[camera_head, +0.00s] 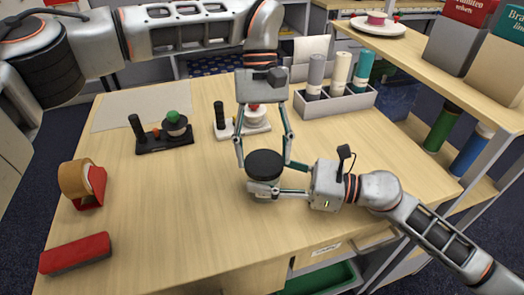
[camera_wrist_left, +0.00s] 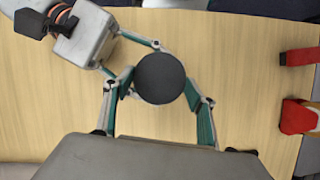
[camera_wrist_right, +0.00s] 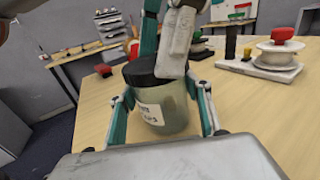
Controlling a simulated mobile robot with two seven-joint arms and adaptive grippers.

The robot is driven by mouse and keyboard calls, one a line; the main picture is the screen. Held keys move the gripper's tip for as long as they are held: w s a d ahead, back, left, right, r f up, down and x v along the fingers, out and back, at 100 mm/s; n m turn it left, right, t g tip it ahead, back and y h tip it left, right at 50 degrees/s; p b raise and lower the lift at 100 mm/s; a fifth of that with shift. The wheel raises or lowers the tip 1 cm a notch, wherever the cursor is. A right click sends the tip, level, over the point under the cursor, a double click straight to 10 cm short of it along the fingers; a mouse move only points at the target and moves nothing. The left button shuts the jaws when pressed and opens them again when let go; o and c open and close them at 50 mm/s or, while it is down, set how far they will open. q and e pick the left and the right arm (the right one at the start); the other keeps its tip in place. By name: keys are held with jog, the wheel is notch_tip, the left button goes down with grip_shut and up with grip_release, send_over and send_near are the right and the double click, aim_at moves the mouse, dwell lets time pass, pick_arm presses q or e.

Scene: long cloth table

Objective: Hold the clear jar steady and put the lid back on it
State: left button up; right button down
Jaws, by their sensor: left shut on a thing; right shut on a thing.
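The clear jar (camera_head: 262,189) stands upright on the wooden table, with a white label (camera_wrist_right: 152,114) showing in the right wrist view. The round black lid (camera_head: 265,164) is level on top of the jar's mouth; I cannot tell whether it is fully seated. My left gripper (camera_head: 264,166) comes from above and is shut on the lid, one finger on each side; the lid (camera_wrist_left: 160,78) also shows in the left wrist view. My right gripper (camera_head: 280,191) comes from the right and is shut around the jar's body (camera_wrist_right: 168,112).
A black stand (camera_head: 165,143) and a white stand (camera_head: 243,129) are behind the jar. A grey holder with rolls (camera_head: 335,102) is at the back right. A tape dispenser (camera_head: 82,184) and a red box-like object (camera_head: 75,253) lie left.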

pick_arm(q)
jog(key=shift+m, duration=0.7)
jog(key=o, duration=0.7)
jog(key=shift+o, duration=0.2)
jog(key=shift+r, duration=2.3)
